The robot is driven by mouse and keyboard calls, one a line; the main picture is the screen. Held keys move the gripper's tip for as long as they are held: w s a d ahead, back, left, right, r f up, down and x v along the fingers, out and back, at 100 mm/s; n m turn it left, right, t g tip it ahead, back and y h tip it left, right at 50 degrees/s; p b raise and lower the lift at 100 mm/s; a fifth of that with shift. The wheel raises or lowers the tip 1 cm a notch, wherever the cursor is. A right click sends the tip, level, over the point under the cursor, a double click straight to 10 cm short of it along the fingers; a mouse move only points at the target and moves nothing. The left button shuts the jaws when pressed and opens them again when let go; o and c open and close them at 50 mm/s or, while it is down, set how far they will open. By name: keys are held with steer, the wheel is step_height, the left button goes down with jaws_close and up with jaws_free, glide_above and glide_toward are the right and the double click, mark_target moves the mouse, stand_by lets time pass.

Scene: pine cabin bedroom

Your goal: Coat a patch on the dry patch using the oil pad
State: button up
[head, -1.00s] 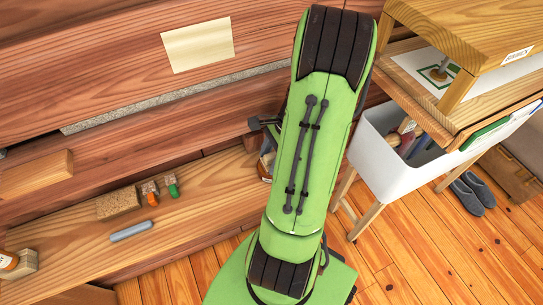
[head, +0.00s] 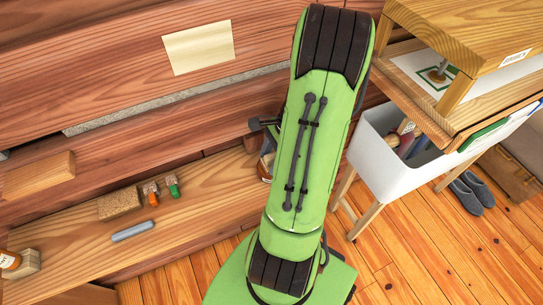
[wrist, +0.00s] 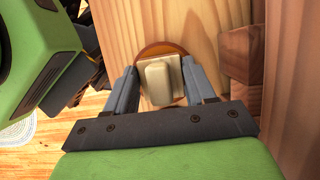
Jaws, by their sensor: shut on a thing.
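In the wrist view my gripper (wrist: 160,88) is shut on a small cream block with a squarish plate, likely the oil pad (wrist: 156,82). A round orange-brown thing (wrist: 160,48) shows behind the pad, close to pale wood; I cannot tell whether the two touch. A pale yellow rectangle (head: 198,47), perhaps the dry patch, lies on the log wall left of my arm. Part of a small container with an orange edge (head: 265,168) shows beside the arm.
At right stands a wooden table (head: 480,30) with a white bin (head: 385,155). Slippers (head: 473,191) lie on the floor.

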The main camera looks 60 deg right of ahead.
mark_target(272, 155)
steer(key=shift+r+p, duration=3.2)
steer(key=shift+r, duration=0.3)
steer(key=shift+f, duration=0.1)
